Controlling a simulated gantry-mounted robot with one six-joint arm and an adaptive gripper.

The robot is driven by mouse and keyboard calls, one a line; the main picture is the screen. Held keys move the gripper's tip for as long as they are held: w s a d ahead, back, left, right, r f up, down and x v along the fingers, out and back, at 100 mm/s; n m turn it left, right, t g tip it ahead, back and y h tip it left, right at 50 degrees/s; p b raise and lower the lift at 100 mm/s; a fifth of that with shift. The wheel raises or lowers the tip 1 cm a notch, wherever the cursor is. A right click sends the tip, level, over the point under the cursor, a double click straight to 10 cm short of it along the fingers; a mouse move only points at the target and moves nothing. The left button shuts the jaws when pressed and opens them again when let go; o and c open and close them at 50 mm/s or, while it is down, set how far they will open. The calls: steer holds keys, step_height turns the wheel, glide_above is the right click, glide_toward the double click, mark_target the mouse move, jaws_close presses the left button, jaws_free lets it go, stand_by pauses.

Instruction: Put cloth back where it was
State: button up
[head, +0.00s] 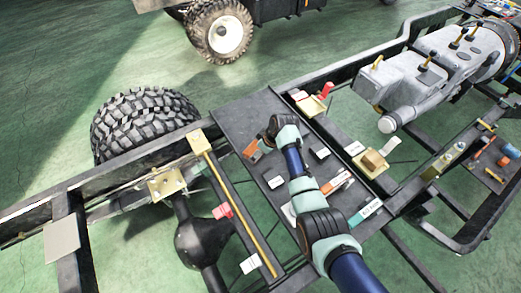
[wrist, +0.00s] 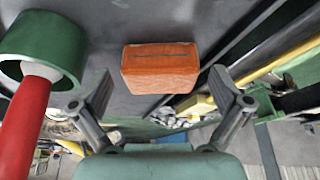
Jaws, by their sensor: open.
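An orange, rough-textured block-shaped item with a dark line across it (wrist: 160,68) lies on a dark flat surface in the wrist view. It may be the folded cloth; I cannot tell for sure. It shows small in the head view (head: 252,149), at the left edge of the dark chassis plate (head: 232,115), partly hidden by my arm. My gripper (wrist: 162,94) is open, with one finger on each side of and below the orange item in the picture, nothing held. In the head view my wrist hides the fingers.
In the wrist view a green ring (wrist: 42,42) and a red rod (wrist: 25,125) stand close at left. In the head view a yellow rod (head: 238,212) runs left of the plate, with a red item (head: 222,211) nearby.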

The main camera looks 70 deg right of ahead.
steer(key=shift+r, duration=0.3)
steer(key=p+v, duration=0.5)
steer(key=v, duration=0.7)
steer(key=shift+r, duration=0.3)
steer(key=shift+d, duration=0.1)
steer(key=w+a+r+n+t+h, duration=0.1)
steer(key=w+a+r+t, duration=0.15)
steer(key=w+a, duration=1)
steer(key=w+a+r+n+t, duration=0.1)
steer(key=a+r, duration=0.2)
steer(key=a, duration=0.7)
steer(key=w+a+r+t, duration=0.1)
steer(key=a+r, duration=0.3)
steer(key=a, duration=0.5)
steer(key=s+a+r+t+y, duration=0.1)
steer(key=s+a+r+t, duration=0.1)
steer(key=a, duration=0.6)
steer(key=s+a+r+t+y, duration=0.1)
steer(key=s+a+r+t, duration=0.1)
steer(key=a+r, duration=0.3)
steer(key=s+a, duration=0.1)
steer(key=a, duration=0.2)
steer(key=shift+s+r+n, duration=0.35)
steer(key=shift+r+n, duration=0.05)
